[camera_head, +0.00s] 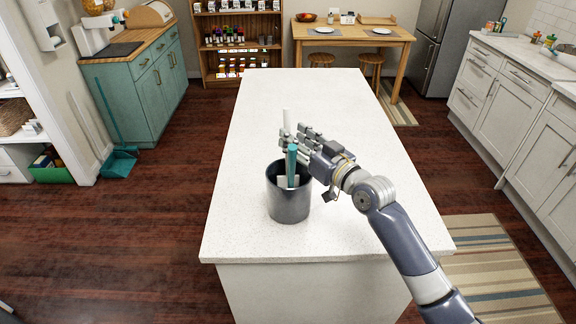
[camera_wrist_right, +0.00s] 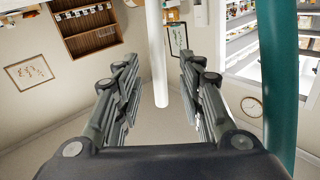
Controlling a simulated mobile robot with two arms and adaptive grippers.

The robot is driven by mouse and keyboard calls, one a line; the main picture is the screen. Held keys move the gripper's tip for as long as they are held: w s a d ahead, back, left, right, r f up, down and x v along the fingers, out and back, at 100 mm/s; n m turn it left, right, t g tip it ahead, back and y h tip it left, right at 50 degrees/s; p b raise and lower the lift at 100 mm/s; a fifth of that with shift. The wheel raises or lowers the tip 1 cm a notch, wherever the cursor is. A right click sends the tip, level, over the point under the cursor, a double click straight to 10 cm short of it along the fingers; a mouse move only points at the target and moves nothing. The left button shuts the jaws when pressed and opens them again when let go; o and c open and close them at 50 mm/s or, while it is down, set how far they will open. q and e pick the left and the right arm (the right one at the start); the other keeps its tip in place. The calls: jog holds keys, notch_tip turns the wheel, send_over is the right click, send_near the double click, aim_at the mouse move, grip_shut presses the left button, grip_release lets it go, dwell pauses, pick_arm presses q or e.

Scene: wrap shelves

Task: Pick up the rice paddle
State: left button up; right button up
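A dark metal canister (camera_head: 289,200) stands upright on the white island counter and holds several utensils. A teal handle (camera_head: 292,165) and a white handle (camera_head: 287,122) rise out of it. I cannot tell for sure which one is the rice paddle. My right gripper (camera_head: 293,142) is just above the canister's rim, beside the teal handle. In the right wrist view its fingers (camera_wrist_right: 160,90) are spread apart. The white handle (camera_wrist_right: 157,50) shows in the gap between them, with no visible contact. The teal handle (camera_wrist_right: 278,80) stands outside the right-hand finger. My left gripper is out of view.
The island counter (camera_head: 330,110) is clear apart from the canister. Teal cabinets (camera_head: 145,90) stand at the left, white cabinets (camera_head: 510,100) at the right. A wooden table (camera_head: 350,33) with stools is at the back.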

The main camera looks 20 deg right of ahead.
jog(key=p+x, duration=0.1)
jog(key=x, duration=0.2)
jog(key=shift+w+f, duration=0.15)
jog(key=shift+w, duration=0.05)
jog(key=shift+w+a+f, duration=0.1)
jog(key=shift+w, duration=0.15)
jog(key=shift+s, duration=0.1)
jog(key=c, duration=0.8)
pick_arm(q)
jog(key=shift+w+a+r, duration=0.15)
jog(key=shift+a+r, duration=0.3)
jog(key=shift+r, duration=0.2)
pick_arm(e)
grip_shut()
